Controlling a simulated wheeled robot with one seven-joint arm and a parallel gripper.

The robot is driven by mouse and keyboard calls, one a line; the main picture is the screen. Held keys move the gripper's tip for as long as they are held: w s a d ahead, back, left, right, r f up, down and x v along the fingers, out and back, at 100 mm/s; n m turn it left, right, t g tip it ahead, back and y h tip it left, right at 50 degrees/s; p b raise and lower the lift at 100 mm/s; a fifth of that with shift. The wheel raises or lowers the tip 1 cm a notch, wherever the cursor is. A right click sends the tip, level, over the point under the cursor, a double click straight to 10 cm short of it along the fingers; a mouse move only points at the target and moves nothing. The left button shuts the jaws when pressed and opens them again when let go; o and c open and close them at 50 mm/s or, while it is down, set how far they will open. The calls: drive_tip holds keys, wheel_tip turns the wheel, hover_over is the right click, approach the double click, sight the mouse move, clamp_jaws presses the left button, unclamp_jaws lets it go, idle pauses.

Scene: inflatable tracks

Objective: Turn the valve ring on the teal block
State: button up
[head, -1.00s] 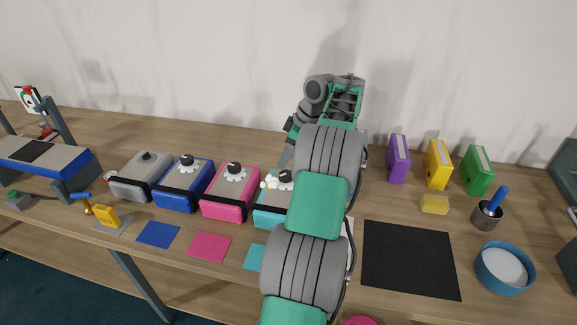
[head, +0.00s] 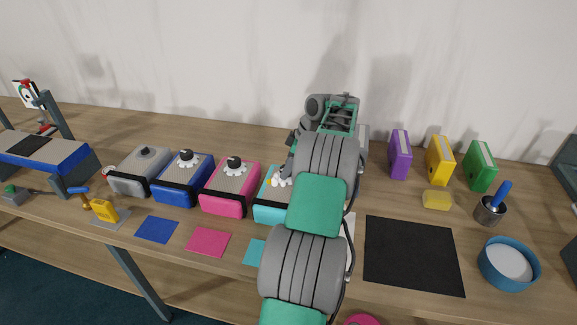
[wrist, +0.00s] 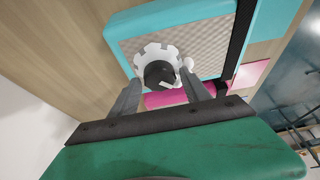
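The teal block (head: 268,213) stands on the bench at the right end of a row of blocks, and my arm hides its right part in the head view. In the wrist view, the teal block (wrist: 155,22) has a patterned top. On it, a white toothed valve ring (wrist: 149,51) surrounds a black knob (wrist: 160,75). My gripper (wrist: 162,76) is open, with one finger on each side of the ring and knob. I cannot tell whether the fingers touch the ring. In the head view the ring (head: 279,180) shows partly beside my arm, and the fingertips are unclear.
Pink (head: 229,204), blue (head: 181,193) and grey (head: 140,172) blocks stand to the left. Flat coloured squares lie in front. To the right are a black mat (head: 412,255), upright binders (head: 440,160), a yellow sponge (head: 437,200) and a blue bowl (head: 508,264).

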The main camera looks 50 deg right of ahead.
drive_tip(key=c, duration=1.1)
drive_tip(key=shift+f+b, duration=0.1)
drive_tip(key=shift+b, duration=0.25)
drive_tip(key=shift+f+m+b, duration=0.1)
drive_tip(key=shift+m+b, duration=0.5)
drive_tip(key=shift+b, duration=0.1)
drive_tip(key=m+h+b, duration=0.1)
drive_tip(key=m+b, duration=0.1)
drive_tip(key=shift+a+b, duration=0.15)
drive_tip(key=shift+b, duration=0.15)
drive_tip(key=m+h+b, duration=0.2)
drive_tip(key=m+b, duration=0.1)
drive_tip(key=m, duration=0.2)
drive_tip(key=shift+a+m+b, duration=0.15)
drive_tip(key=shift+m+b, duration=0.15)
drive_tip(key=shift+r, duration=0.2)
